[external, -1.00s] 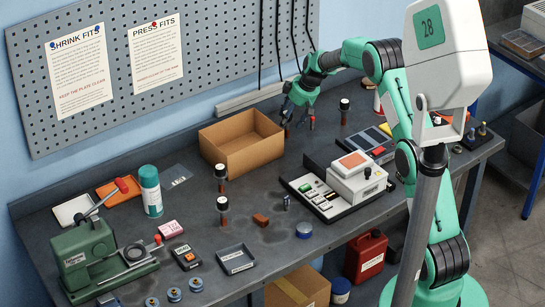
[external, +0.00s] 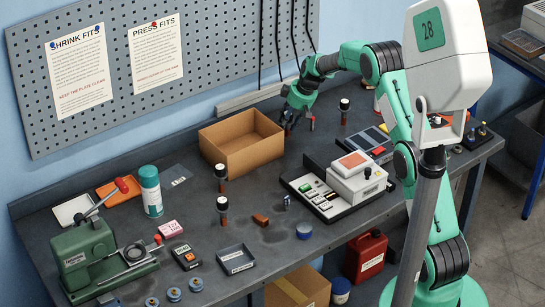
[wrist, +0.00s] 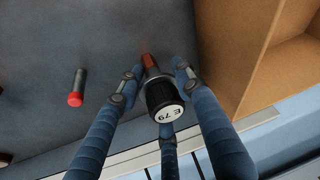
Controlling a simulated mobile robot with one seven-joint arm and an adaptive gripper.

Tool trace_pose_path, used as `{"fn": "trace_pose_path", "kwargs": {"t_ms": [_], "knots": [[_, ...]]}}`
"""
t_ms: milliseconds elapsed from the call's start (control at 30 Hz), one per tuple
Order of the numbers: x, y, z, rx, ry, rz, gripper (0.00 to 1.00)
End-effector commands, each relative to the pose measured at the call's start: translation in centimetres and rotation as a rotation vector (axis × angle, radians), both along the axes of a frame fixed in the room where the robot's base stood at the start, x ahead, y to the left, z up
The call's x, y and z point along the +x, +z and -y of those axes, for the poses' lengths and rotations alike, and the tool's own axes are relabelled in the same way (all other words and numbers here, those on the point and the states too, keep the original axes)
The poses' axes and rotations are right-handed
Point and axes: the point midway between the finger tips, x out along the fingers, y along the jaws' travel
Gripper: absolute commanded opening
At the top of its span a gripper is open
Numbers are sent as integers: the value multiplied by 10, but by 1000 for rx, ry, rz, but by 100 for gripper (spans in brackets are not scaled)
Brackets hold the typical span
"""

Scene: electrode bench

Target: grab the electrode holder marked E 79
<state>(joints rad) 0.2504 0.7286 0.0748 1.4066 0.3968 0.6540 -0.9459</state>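The electrode holder marked E 79 (wrist: 165,97) has a black cap with a white label, a grey collar and a copper-brown lower part. It stands on the bench among the three blue fingers of my gripper (wrist: 159,95) in the wrist view. The fingers are spread around it, with small gaps seeming to show at the sides; firm contact is not visible. In the external view my gripper (external: 290,119) is low over the back of the bench, to the right of the cardboard box, and mostly hides this holder.
An open cardboard box (external: 214,143) stands close beside my gripper. A dark marker-like piece with a red end (wrist: 76,88) is on the other side. Similar black-capped holders stand at the right (external: 344,111) and further forward (external: 221,178) (external: 223,211). A sealing device (external: 357,181) stands at mid-bench.

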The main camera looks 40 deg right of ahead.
Motion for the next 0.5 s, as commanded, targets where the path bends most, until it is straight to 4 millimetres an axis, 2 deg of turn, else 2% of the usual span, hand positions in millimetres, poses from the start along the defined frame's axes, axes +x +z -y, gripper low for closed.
{"fn": "trace_pose_path", "kwargs": {"t_ms": [33, 67, 100, 500], "knots": [[0, -1, 0, 0, 0, -1, 7], [0, -1, 0, 0, 0, -1, 2], [0, -1, 0, 0, 0, -1, 0], [0, 4, 0, 0, 0, 0, 0]]}}
